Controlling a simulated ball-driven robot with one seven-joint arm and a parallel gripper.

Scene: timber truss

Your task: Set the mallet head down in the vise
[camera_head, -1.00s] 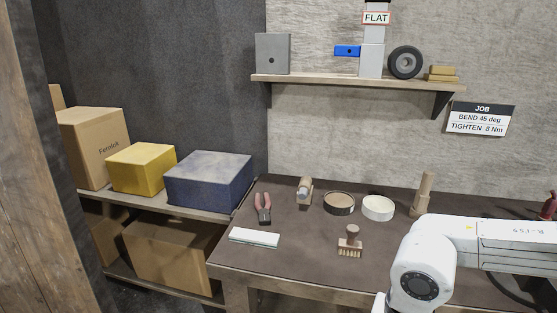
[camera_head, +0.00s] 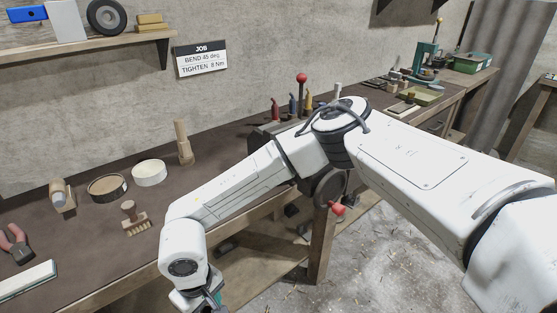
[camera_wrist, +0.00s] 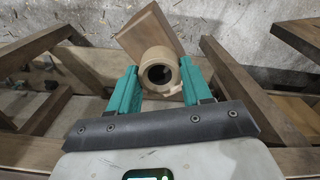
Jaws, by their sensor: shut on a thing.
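In the wrist view my gripper (camera_wrist: 160,88) is shut on a tan round piece with a dark hole, which I take to be the mallet head (camera_wrist: 145,58). Its lower side sits between the two green fingers. A brown wooden block shape shows directly behind it; I cannot tell whether it is part of the same piece. In the head view my gripper is mostly cut off at the bottom edge, and the held piece is not visible.
A red ball (camera_head: 337,209) sticks out in front of the bench. Open floor (camera_head: 375,260) lies at right.

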